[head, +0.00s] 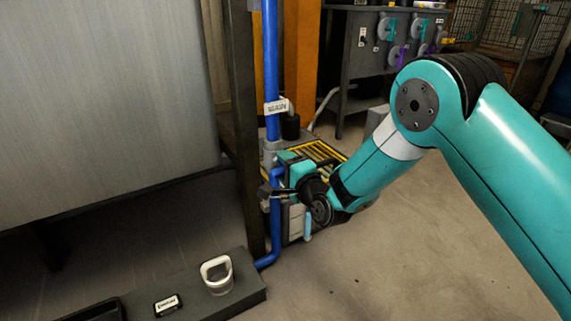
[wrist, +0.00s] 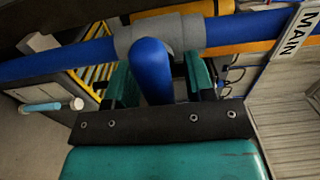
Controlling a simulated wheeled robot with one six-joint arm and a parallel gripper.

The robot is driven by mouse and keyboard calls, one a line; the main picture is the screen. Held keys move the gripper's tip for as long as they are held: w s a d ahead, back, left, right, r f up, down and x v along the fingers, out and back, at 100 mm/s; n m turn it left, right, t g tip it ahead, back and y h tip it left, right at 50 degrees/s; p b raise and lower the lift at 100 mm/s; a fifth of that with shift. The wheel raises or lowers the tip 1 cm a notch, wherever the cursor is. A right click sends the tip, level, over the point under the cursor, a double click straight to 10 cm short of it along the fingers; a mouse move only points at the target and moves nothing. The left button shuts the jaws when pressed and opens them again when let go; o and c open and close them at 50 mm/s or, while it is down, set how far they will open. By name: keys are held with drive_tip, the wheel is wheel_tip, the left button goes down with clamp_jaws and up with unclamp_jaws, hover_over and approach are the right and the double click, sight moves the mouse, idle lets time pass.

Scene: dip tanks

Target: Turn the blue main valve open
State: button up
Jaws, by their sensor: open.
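The blue main pipe (head: 271,60) runs upright beside a dark post in the head view, with a white tag (head: 276,107) on it. In the wrist view the same pipe (wrist: 60,62) crosses the picture, and its tag (wrist: 297,31) reads MAIN. A blue valve handle (wrist: 152,72) sticks out from the grey collar (wrist: 190,34) toward my palm. My gripper (wrist: 160,78) is open, with one teal finger on each side of the handle; gaps show on both sides. In the head view my gripper (head: 287,163) is at the pipe's grey fitting, and the handle cannot be made out there.
A yellow-barred grating (head: 318,152) lies behind my gripper. A low dark ledge (head: 244,290) at the bottom left carries a white cup-like piece (head: 217,275) and a small black labelled block (head: 167,305). A panel with coloured handles (head: 395,38) stands behind. The floor at right is clear.

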drive_tip(key=shift+w, duration=0.1)
clamp_jaws()
drive_tip(key=shift+n, duration=0.3)
drive_tip(key=n, duration=0.3)
drive_tip(key=shift+n, duration=0.4)
drive_tip(key=n, duration=0.4)
drive_tip(key=shift+f+n+b, duration=0.1)
drive_tip(key=shift+n+b, duration=0.2)
drive_tip(key=shift+b, duration=0.05)
drive_tip(key=n+b, duration=0.1)
drive_tip(key=n, duration=0.3)
drive_tip(key=shift+n+b, duration=1.05)
drive_tip(key=shift+n, duration=1.45)
